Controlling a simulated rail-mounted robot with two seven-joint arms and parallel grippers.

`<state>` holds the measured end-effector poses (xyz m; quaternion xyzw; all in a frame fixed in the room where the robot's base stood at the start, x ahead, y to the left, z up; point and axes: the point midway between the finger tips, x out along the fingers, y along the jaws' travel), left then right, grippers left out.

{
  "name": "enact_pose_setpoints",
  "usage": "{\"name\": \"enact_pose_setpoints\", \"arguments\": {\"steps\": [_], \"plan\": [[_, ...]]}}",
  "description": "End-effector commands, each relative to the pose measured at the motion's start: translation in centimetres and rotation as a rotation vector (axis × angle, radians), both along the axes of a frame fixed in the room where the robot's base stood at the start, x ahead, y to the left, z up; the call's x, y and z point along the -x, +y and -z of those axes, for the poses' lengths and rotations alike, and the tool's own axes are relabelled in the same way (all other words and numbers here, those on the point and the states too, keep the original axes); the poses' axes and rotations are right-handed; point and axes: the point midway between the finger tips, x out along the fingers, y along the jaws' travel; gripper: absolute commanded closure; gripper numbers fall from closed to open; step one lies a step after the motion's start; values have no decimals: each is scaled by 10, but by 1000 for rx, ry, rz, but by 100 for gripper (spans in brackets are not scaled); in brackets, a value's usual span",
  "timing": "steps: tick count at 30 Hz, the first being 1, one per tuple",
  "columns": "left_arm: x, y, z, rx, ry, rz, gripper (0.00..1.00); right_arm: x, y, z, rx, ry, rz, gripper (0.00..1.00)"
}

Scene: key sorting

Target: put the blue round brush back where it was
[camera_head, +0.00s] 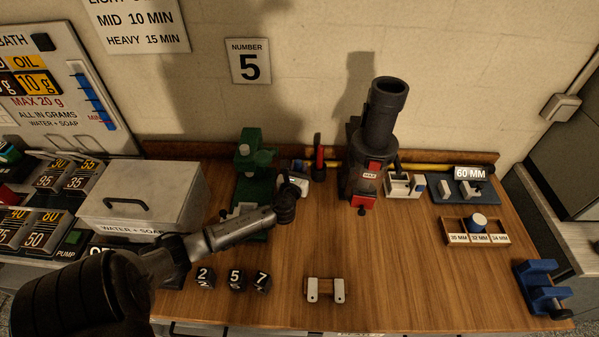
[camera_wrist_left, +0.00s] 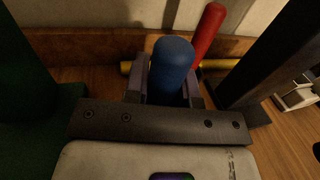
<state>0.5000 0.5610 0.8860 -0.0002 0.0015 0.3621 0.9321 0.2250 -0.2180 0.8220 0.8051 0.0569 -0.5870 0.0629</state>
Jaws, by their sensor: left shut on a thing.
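The blue round brush shows in the left wrist view as a rounded blue handle (camera_wrist_left: 172,68), standing up between my fingers. My left gripper (camera_wrist_left: 166,90) is shut on it, close to the back edge of the bench. In the head view my left gripper (camera_head: 295,183) is between the green press and the dark machine, and a small bit of blue (camera_head: 299,164) shows just beyond it. The brush's lower end is hidden by my gripper. A red handle (camera_wrist_left: 207,32) stands close to the right of the blue one; it also shows in the head view (camera_head: 319,150).
A green press (camera_head: 250,165) stands left of my gripper and a tall dark machine (camera_head: 368,150) stands right. A yellow bar (camera_head: 425,167) runs along the back. Numbered dark blocks (camera_head: 236,280) and a pale two-post piece (camera_head: 325,290) lie in front. The middle of the bench is clear.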

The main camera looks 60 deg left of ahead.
Motion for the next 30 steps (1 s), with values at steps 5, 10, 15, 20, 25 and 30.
{"name": "enact_pose_setpoints", "arguments": {"steps": [5, 10, 15, 20, 25, 30], "plan": [[0, 0, -2, -1, -1, 0, 99, 0, 1, -1, -3, -1, 1, 57], [0, 0, 2, -1, -1, 0, 99, 0, 1, 1, -3, -2, 2, 57], [0, 0, 2, 0, 0, 0, 62, 0, 1, 0, -3, -2, 2, 57], [0, 0, 1, 0, 0, 0, 50, 0, 1, 0, -3, -2, 2, 57], [0, 0, 1, 0, 0, 0, 50, 0, 1, 0, -3, -2, 1, 57], [5, -5, -3, 1, 1, 1, 50, 0, 0, -7, 0, -2, 0, 57]]}}
